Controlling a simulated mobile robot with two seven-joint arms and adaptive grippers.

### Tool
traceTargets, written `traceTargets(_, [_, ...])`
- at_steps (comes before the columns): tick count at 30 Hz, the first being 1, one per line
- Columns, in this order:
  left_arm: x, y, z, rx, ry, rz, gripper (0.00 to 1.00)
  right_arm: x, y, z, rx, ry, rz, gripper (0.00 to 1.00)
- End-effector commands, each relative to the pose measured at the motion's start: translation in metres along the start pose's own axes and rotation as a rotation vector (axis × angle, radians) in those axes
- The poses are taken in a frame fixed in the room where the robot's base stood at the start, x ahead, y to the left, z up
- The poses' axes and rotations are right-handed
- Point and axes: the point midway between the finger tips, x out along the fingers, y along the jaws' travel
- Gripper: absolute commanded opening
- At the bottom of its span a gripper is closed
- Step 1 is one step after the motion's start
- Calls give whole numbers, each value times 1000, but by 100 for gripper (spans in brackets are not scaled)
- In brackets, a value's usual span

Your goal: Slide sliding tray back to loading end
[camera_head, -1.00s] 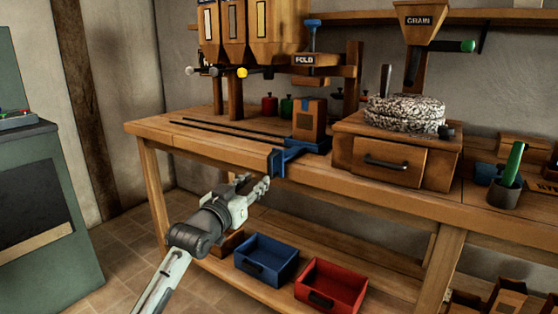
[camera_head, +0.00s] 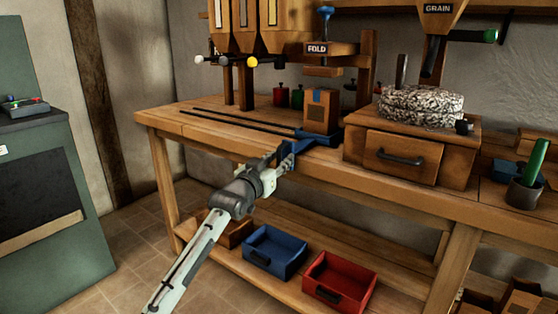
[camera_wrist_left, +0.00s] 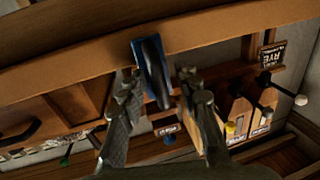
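The blue sliding tray (camera_head: 322,140) sits on the bench at the right end of two dark rails (camera_head: 238,123). A brown bag or box (camera_head: 320,112) with a blue label stands on it. The tray's blue arm reaches over the bench's front edge to an upright handle (camera_wrist_left: 152,72). My left gripper (camera_head: 280,157) is at this handle and hides part of it. In the left wrist view, my left gripper (camera_wrist_left: 158,83) is open, with its fingers on either side of the handle and a gap at the right finger. Contact at the left finger is unclear. My right gripper is out of view.
The FOLD press (camera_head: 318,50) stands just behind the bag. A wooden drawer box (camera_head: 410,155) with a millstone (camera_head: 420,105) stands right of the tray. The bench (camera_head: 200,140) is clear along the rails to the left. Blue (camera_head: 275,252) and red (camera_head: 340,282) bins sit below.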

Motion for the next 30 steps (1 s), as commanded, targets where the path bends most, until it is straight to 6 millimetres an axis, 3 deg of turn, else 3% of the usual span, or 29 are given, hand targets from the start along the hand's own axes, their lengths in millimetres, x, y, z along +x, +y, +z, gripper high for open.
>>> traceTargets(3, [0,0,0,0,0,0,33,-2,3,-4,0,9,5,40])
traceTargets(11, [0,0,0,0,0,0,1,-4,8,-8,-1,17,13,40])
traceTargets(30, [0,-5,0,0,-1,-1,0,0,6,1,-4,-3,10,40])
